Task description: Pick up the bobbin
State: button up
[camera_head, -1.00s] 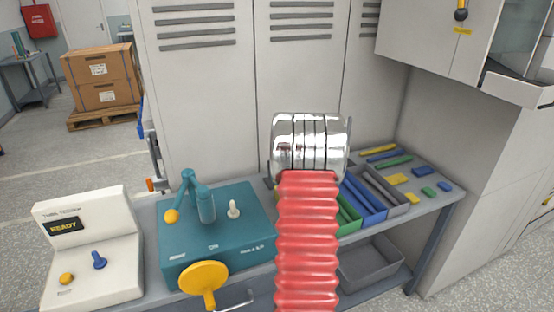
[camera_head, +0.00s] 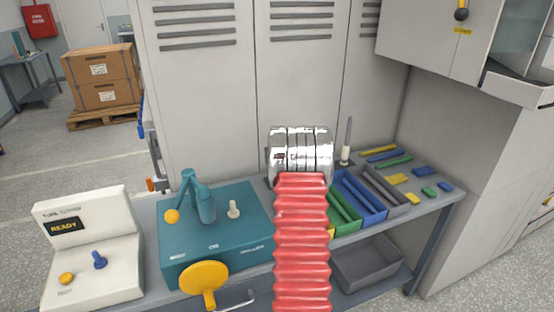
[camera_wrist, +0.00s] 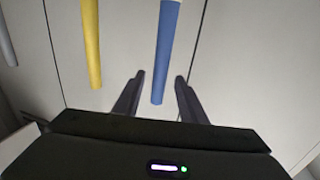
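Several slim coloured rods show, and I cannot tell which one is the bobbin. In the wrist view a blue rod (camera_wrist: 164,45) comes down from the top edge, and its end lies between my fingers with gaps on both sides. A yellow rod (camera_wrist: 91,45) is to its left, and part of a grey one (camera_wrist: 6,42) is at the left edge. My gripper (camera_wrist: 160,77) is open and holds nothing. In the head view my chrome wrist and red arm hide the gripper.
A tray with green (camera_head: 353,228), blue (camera_head: 377,218) and grey (camera_head: 402,210) compartments holds bars, right of my arm. A thin upright pin (camera_head: 347,138) stands behind it. A teal machine (camera_head: 235,232) with a yellow handwheel (camera_head: 204,278) is on the left. Tall lockers (camera_head: 205,100) close the back.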

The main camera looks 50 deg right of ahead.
jog(key=x, duration=0.5)
dwell(0.6)
jog(key=shift+c, duration=0.3)
grip_shut()
dwell(0.4)
